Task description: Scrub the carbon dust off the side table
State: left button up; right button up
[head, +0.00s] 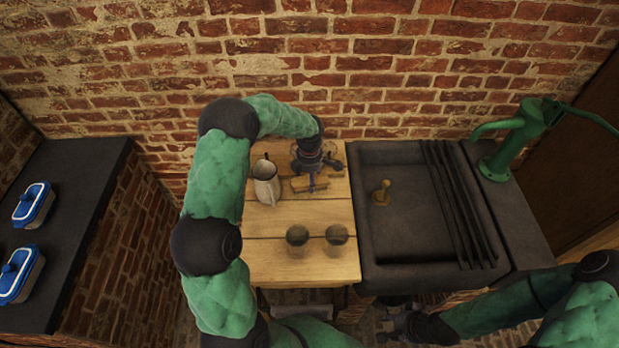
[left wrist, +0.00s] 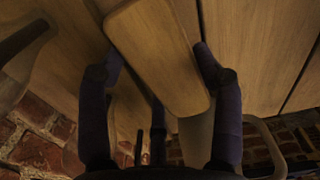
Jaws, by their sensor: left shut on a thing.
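The wooden side table (head: 262,266) stands against the brick wall, left of the sink. Two dark round patches, a left one (head: 297,235) and a right one (head: 336,234), show near its front edge; I cannot tell whether they are dust or dark-topped jars. My left gripper (head: 312,177) is over the back of the table, shut on a wooden block, probably a brush (head: 309,184). The block (left wrist: 158,50) lies between both fingers in the left wrist view; its underside is hidden. My right gripper (head: 398,325) is low in front of the sink, its fingers unclear.
A pale jug (head: 265,183) stands left of the block, close to my left arm. The dark sink (head: 410,225) adjoins the table on the right, with a brass piece (head: 381,193) in it and a green pump (head: 515,135) beyond. Blue-lidded boxes (head: 33,204) sit on the left counter.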

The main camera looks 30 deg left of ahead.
pick_arm(q)
jog(key=shift+f+b, duration=0.75)
jog(key=shift+f, duration=0.15)
jog(key=shift+w, duration=0.1)
jog(key=shift+w+a, duration=0.4)
jog(key=shift+w, duration=0.1)
jog(key=shift+w+a+r+b, duration=0.45)
jog(key=shift+w+a+r, duration=0.2)
jog(key=shift+w, duration=0.2)
jog(key=shift+r, duration=0.15)
jog(key=shift+s+d+f, duration=0.2)
jog(key=shift+s+d, duration=0.3)
jog(key=shift+s, duration=0.3)
jog(key=shift+s+d, duration=0.2)
jog(key=shift+s, duration=0.2)
jog(key=shift+s+d+f, duration=0.15)
jog(key=shift+d+f, duration=0.05)
